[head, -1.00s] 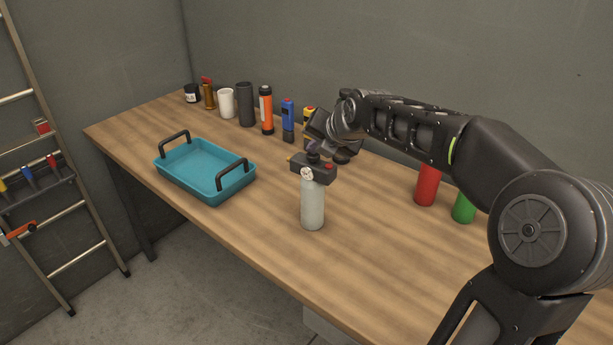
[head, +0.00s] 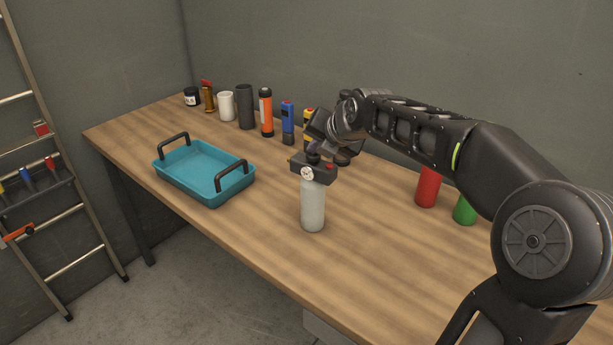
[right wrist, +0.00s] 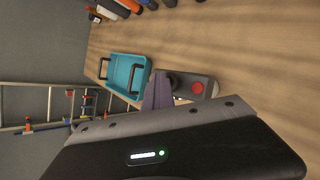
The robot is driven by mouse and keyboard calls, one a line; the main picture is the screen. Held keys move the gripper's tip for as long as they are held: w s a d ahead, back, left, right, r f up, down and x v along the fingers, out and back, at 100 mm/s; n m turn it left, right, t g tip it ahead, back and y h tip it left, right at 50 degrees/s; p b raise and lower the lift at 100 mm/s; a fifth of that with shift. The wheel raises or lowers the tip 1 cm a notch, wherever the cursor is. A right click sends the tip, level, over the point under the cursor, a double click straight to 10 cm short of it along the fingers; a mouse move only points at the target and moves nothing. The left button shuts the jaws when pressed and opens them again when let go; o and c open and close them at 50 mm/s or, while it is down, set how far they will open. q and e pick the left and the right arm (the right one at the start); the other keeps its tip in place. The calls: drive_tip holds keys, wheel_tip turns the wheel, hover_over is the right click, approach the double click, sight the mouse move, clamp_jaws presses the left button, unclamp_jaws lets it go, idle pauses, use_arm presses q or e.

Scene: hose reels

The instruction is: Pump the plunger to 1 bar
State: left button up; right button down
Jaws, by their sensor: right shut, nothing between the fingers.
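The pump bottle (head: 313,208) stands upright on the table, with a pale translucent body and a dark grey head. A small round white gauge (head: 307,173) sits on the front of the head; its reading is too small to make out. A red button (head: 329,167) is on the head's right side. The dark plunger knob (head: 313,158) is on top. My right gripper (head: 318,148) is shut and empty, right at the knob from above; I cannot tell whether it touches. In the right wrist view the pump head (right wrist: 196,88) is beside the purple fingertips (right wrist: 157,92). My left gripper is out of view.
A teal tray (head: 165,171) with two black handles sits left of the bottle. Several canisters and bottles, such as an orange one (head: 266,113), line the back. Red (head: 427,188) and green (head: 465,210) cylinders stand at right, beneath my arm. A ladder (head: 75,200) leans at far left.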

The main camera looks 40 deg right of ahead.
sight(315, 156)
drive_tip(key=shift+s+f+g, duration=0.15)
drive_tip(key=shift+f, duration=0.35)
drive_tip(key=shift+s+f+g, duration=0.15)
drive_tip(key=shift+f, duration=0.35)
drive_tip(key=r+p, duration=0.2)
drive_tip(key=r, duration=0.3)
drive_tip(key=shift+w+p, duration=0.3)
drive_tip(key=shift+p, duration=0.1)
drive_tip(key=shift+r, duration=0.75)
